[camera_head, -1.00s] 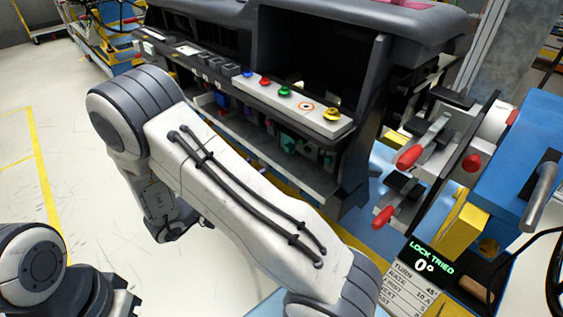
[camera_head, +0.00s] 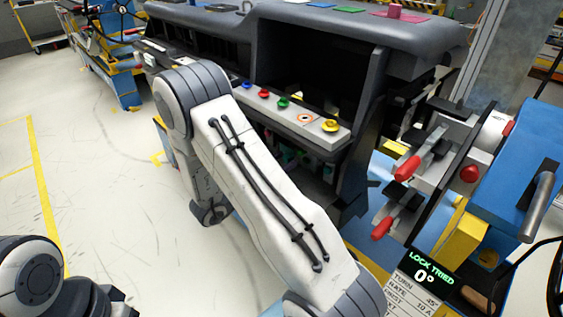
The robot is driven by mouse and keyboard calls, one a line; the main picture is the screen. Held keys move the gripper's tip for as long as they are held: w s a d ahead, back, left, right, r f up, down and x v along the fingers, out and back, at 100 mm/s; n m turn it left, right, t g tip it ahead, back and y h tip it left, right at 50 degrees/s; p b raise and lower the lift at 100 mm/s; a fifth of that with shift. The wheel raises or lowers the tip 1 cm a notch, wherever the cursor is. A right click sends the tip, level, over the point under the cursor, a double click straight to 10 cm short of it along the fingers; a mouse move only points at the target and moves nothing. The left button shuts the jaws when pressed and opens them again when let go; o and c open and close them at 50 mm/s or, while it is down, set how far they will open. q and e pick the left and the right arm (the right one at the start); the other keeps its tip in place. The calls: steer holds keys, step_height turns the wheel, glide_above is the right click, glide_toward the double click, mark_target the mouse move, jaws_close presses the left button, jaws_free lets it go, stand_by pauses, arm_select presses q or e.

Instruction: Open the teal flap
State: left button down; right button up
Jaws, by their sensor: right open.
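The dark grey dashboard module (camera_head: 420,62) stands across the middle, with open dark bays in its front. I cannot make out a teal flap for certain; small greenish bits show in the shadowed space under the button strip (camera_head: 310,122), mostly behind my right arm. My right arm crosses the middle, its elbow high in front of the module's left part. My right gripper (camera_head: 211,213) hangs down beyond the arm, low before the module's left end, small and partly hidden. It is open and looks empty. Only part of my left arm shows at bottom left; its gripper is out of view.
The strip carries blue, red and green buttons and a yellow knob (camera_head: 330,125). At right stand clamps with red handles (camera_head: 407,168) and a blue box (camera_head: 510,170) with a metal handle. A display (camera_head: 431,265) reads "LOCK TRIED 0°". The left floor is clear.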

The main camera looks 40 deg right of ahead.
jaws_close()
steer(key=shift+w+a+g, duration=0.1)
steer(key=shift+a+g, duration=0.05)
steer(key=shift+g, duration=0.15)
steer(key=shift+w+a+m+g+y+b, duration=0.1)
steer(key=shift+w+a+m+g+y, duration=0.35)
steer(key=shift+m+g, duration=1.05)
steer(key=shift+w+a+m+g+y+b, duration=0.1)
steer(key=shift+w+a+m+g+y, duration=0.45)
steer(key=shift+g, duration=1.4)
steer(key=shift+w+a+m+g+y+b, duration=0.15)
steer(key=shift+w+m+g+y, duration=0.35)
steer(key=shift+m+g, duration=1.2)
jaws_free()
